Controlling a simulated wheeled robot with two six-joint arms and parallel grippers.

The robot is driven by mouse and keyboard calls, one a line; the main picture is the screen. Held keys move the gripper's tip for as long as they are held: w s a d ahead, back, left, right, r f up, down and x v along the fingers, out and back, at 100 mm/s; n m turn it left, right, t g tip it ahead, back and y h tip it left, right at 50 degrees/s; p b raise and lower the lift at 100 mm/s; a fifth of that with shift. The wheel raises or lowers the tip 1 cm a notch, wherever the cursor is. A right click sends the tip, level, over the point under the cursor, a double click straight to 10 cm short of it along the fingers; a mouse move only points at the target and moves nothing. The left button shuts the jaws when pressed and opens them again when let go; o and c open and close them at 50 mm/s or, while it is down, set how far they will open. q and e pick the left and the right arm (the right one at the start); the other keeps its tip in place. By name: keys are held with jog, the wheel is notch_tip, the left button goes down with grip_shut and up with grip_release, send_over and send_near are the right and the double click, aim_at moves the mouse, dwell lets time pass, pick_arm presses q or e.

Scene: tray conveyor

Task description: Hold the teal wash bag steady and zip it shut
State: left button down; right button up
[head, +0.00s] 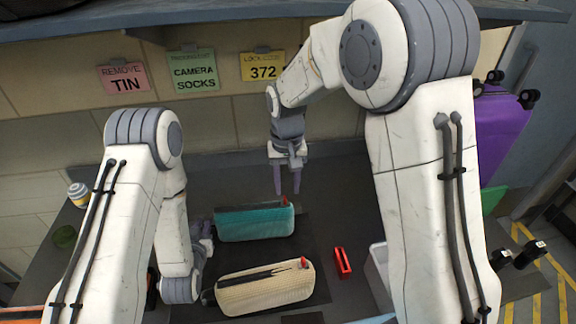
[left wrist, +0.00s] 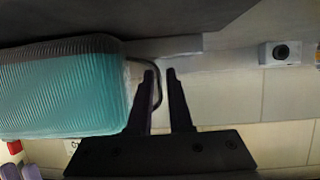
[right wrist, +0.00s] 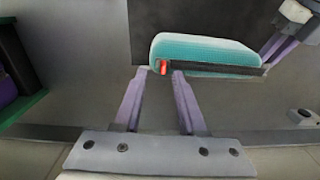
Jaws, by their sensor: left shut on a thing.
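The teal wash bag (head: 255,224) lies on a dark mat, with a dark strip along its top and a red zip pull (head: 285,201) at its right end. In the right wrist view the red pull (right wrist: 163,67) sits at the bag's near left corner. My left gripper (head: 207,232) is at the bag's left end; in the left wrist view its fingers (left wrist: 160,74) are shut on the dark loop (left wrist: 156,95) at that end. My right gripper (head: 287,190) points down behind the bag's right end; its fingers (right wrist: 160,75) are apart and empty, near the pull.
A cream bag (head: 265,289) with a red pull lies in front of the teal bag. A red object (head: 342,262) and a white bin (head: 377,268) are to the right. A purple suitcase (head: 503,130) stands far right. Wall notes hang behind.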

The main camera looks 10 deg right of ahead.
aim_at(288, 203)
pick_arm(q)
jog(key=shift+d, duration=0.1)
pick_arm(e)
notch_tip(288, 203, up, 9)
jog(key=shift+f, duration=0.2)
pick_arm(q)
jog(key=c, duration=0.8)
grip_release()
jog(key=shift+o, duration=0.2)
pick_arm(e)
jog(key=shift+d, duration=0.1)
